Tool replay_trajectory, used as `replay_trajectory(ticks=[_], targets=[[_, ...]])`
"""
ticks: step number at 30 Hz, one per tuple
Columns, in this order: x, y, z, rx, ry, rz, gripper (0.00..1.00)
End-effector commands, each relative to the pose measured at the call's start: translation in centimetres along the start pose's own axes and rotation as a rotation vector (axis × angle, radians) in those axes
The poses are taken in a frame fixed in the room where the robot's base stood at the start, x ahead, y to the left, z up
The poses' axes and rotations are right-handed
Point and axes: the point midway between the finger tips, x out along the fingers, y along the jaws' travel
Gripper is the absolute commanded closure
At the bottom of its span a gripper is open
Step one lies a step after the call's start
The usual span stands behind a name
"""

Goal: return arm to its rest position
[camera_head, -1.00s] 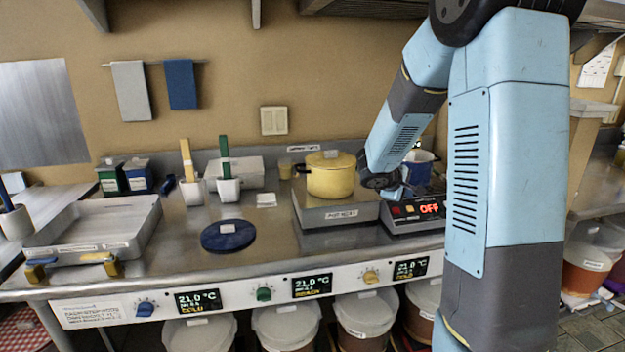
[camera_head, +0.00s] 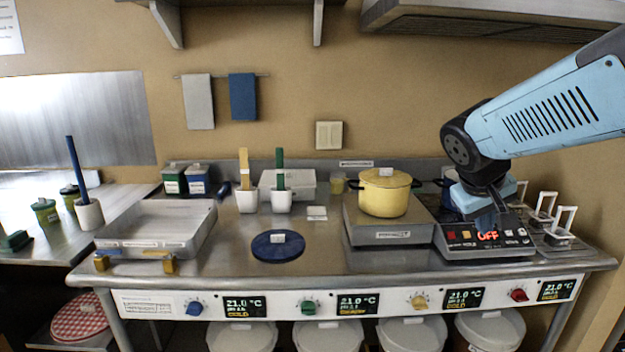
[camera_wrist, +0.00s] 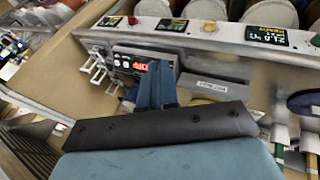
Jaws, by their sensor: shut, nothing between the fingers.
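My arm comes in from the right in the head view, and my gripper (camera_head: 497,213) points down over the hot plate with the red OFF display (camera_head: 487,236). In the wrist view the blue fingers of my gripper (camera_wrist: 157,85) are together and hold nothing. They show in front of the same display (camera_wrist: 140,66). Whether the fingertips touch the unit cannot be told. A dark blue pot (camera_head: 447,190) behind my gripper is partly hidden by it.
A yellow lidded pot (camera_head: 384,192) sits on a plate left of my gripper. White-handled baskets (camera_head: 560,228) stand to the right. A blue disc (camera_head: 277,245) and a metal tray (camera_head: 150,247) lie further left. A range hood (camera_head: 490,20) hangs above.

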Motion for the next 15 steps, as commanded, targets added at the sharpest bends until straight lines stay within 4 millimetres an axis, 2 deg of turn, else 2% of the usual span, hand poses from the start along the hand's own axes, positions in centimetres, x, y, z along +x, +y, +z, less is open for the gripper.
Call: replay_trajectory(ticks=[3,9,15], targets=[[-2.3,-1.6,2.1,0.065,0.037,-0.095,1.0],[-5.5,-4.6,5.0,0.149,0.099,-0.265,1.0],[-7.6,-6.5,6.6,0.193,0.145,-0.382,1.0]])
